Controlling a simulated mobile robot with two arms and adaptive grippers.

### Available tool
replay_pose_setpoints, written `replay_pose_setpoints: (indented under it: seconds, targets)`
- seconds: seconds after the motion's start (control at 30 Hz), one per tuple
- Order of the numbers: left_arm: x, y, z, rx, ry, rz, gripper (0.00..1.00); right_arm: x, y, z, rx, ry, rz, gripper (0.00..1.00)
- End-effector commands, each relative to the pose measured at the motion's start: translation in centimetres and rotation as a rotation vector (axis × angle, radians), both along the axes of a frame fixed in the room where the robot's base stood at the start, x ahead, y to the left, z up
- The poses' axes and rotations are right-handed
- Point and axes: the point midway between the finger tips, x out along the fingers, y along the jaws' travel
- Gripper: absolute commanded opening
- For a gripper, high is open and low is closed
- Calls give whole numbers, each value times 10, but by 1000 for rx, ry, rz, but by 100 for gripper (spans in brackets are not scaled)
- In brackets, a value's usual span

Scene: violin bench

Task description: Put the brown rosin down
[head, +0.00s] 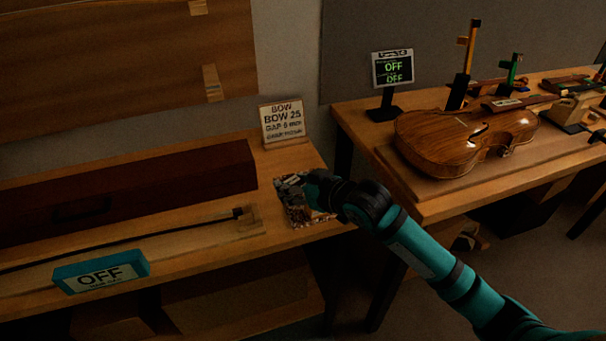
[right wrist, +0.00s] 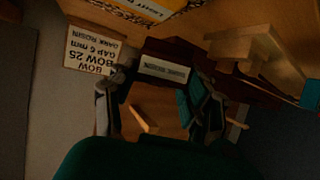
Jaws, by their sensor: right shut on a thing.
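My right gripper (head: 318,188) reaches in from the right over the right end of the left bench, above a small patterned patch (head: 294,212). In the right wrist view its two fingers (right wrist: 158,104) are around a dark reddish-brown block with a pale label, the brown rosin (right wrist: 158,48). The gripper is shut on it. The label is upside down and its text is hard to read. The rosin is hidden or too dark to make out in the head view. I cannot tell whether it touches the bench. My left gripper is not in view.
A BOW 25 card (head: 283,122) stands at the back. A violin (head: 465,142) lies on the right bench, past a gap.

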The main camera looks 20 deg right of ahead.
Motion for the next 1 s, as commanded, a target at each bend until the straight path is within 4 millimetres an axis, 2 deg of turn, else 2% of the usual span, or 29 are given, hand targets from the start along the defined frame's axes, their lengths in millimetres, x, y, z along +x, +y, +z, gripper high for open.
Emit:
replay_pose_setpoints:
  seconds: [0.03, 0.2, 0.4, 0.57, 0.8, 1.0]
  targets:
    - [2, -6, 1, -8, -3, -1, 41, 14, -8, 0, -2, -1, -3, 16]
    - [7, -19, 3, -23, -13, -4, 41, 53, -30, -5, -2, 0, -3, 16]
    - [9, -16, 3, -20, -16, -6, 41, 84, -47, -9, -1, -1, 0, 16]
    - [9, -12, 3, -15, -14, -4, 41, 90, -50, -12, 0, 0, 1, 16]
    - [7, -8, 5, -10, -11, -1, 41, 89, -49, -42, 0, 2, 0, 16]
    - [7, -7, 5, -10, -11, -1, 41, 90, -49, -44, 0, -2, 1, 16]
